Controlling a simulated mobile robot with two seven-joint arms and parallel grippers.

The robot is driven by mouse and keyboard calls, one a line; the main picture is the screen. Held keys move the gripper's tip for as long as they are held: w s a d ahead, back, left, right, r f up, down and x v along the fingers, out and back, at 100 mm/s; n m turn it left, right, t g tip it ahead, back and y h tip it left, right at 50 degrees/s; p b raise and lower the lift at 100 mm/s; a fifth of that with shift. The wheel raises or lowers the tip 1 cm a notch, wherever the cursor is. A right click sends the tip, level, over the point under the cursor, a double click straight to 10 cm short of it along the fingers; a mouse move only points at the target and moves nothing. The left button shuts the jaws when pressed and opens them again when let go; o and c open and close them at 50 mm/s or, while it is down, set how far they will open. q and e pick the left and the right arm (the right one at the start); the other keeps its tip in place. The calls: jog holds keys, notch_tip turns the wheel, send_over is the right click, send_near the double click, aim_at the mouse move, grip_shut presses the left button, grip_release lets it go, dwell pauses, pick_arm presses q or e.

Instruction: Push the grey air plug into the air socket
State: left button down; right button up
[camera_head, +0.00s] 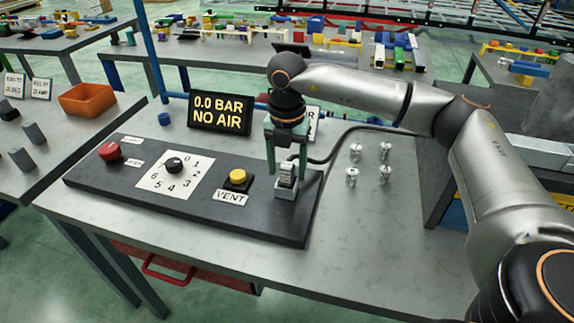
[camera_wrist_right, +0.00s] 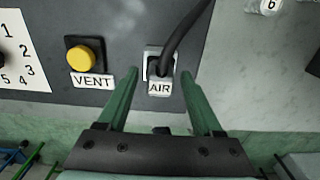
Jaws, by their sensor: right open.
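The grey air plug (camera_head: 287,172) stands upright at the air socket (camera_head: 286,194) at the right end of the dark panel. I cannot tell how deep it sits. A black hose runs from it to the right. In the right wrist view the plug (camera_wrist_right: 155,68) shows with the hose over it, just behind the AIR label (camera_wrist_right: 160,88). My right gripper (camera_head: 285,150) points down over the plug. Its green fingers are open, one to each side of the plug in the wrist view (camera_wrist_right: 160,75), with gaps between. My left gripper is not in view.
The panel (camera_head: 140,192) also carries a red knob (camera_head: 109,151), a black dial (camera_head: 174,165) and a yellow VENT button (camera_head: 237,177). A display (camera_head: 220,113) behind it reads "0.0 BAR NO AIR". Several small metal fittings (camera_head: 352,175) stand right of the panel. The table front is clear.

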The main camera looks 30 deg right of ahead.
jog(key=shift+r, duration=0.25)
jog(key=shift+w+r, duration=0.1)
jog(key=shift+r, duration=0.3)
notch_tip(320, 180, up, 11)
dwell(0.4)
